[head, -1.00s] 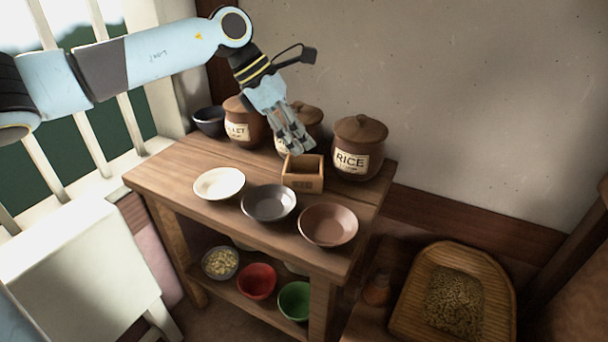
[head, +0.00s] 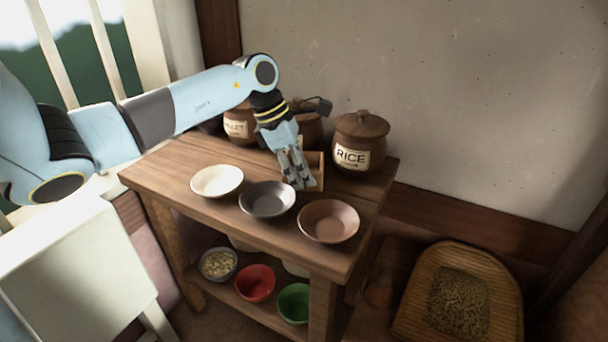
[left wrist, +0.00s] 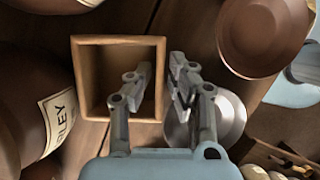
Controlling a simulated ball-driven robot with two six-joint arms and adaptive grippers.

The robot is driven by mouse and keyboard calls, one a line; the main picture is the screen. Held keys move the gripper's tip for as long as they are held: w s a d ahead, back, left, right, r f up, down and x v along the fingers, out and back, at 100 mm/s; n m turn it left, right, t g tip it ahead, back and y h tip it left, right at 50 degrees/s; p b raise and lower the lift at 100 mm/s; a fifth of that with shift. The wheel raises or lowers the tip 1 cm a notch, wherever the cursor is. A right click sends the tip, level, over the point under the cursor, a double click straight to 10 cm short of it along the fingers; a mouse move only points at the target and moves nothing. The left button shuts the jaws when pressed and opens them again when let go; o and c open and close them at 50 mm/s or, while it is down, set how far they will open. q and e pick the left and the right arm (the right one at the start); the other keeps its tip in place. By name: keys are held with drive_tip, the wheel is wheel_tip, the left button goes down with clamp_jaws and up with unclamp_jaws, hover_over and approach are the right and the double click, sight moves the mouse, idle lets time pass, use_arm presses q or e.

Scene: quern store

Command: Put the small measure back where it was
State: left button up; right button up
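The small measure is an open, square wooden box (head: 315,172), upright on the table in front of the jars. In the head view my left gripper (head: 299,184) partly covers it. In the left wrist view I look down into the empty box (left wrist: 92,98). My left gripper (left wrist: 162,70) is open there, with one finger over the box's inside and the other beyond its right wall. The wall shows between the fingers; I cannot tell whether they touch it. My right gripper is in neither view.
White (head: 217,181), grey (head: 267,199) and brown (head: 328,222) bowls stand along the table's front. The rice jar (head: 360,142) and millet jar (head: 239,124) are at the back; a barley jar (left wrist: 30,110) is beside the box. Lower-shelf bowls include a red one (head: 255,283). A grain basket (head: 459,300) is right.

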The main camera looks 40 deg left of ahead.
use_arm(q)
clamp_jaws()
